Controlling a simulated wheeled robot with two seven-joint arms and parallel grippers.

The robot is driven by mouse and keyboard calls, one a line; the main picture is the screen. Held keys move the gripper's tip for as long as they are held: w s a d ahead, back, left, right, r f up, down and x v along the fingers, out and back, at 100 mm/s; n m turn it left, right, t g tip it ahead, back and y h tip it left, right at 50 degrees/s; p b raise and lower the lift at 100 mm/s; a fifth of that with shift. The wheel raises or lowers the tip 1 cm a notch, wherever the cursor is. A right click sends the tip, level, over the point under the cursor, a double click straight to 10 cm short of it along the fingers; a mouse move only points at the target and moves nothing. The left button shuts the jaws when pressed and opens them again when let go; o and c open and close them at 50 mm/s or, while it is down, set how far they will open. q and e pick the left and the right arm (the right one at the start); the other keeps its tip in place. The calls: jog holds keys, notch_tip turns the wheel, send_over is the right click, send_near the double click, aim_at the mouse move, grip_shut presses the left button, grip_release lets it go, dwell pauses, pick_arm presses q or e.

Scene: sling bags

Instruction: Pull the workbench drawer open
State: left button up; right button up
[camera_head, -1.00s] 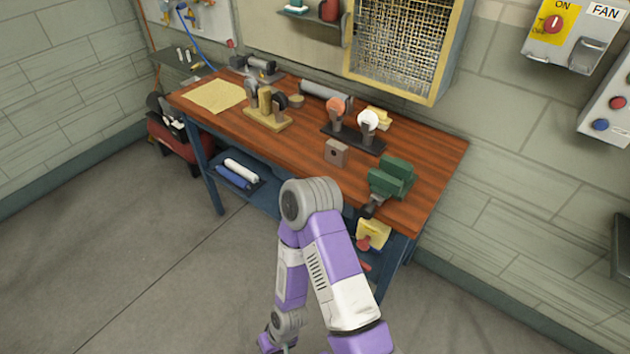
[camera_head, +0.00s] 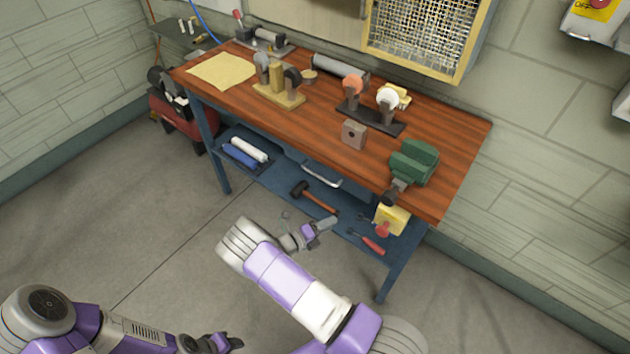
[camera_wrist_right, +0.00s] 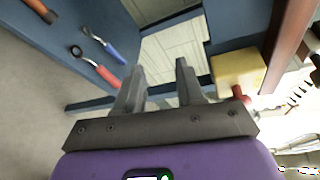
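The workbench (camera_head: 440,190) has a wooden top and blue legs. Its blue drawer (camera_head: 296,154) is under the front edge and looks closed. A pale bar handle (camera_head: 321,178) is on its front. My right gripper (camera_head: 330,223) is in front of the bench, below and apart from the handle. In the right wrist view its two fingers (camera_wrist_right: 158,80) are spread with nothing between them, and the handle cannot be made out there. My left gripper (camera_head: 228,343) is at the bottom left, far from the bench; its opening is unclear.
A hammer (camera_head: 314,198) and red-handled tool (camera_head: 366,241) lie on the lower shelf. A yellow block (camera_head: 391,218) is by the right leg. A green vise (camera_head: 413,162) overhangs the front edge. The floor (camera_head: 130,240) in front is clear.

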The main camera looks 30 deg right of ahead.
jog(key=w+a+r+n+t+h, duration=0.35)
jog(key=w+r+n+t, duration=0.25)
jog(key=w+r, duration=0.25)
jog(key=b+x, duration=0.1)
jog(key=x, duration=0.5)
jog(key=shift+w+d+y, duration=0.15)
jog(key=shift+w+y, duration=0.2)
jog(key=shift+w, duration=0.15)
jog(key=shift+f, duration=0.1)
jog(key=shift+c, duration=0.3)
grip_shut()
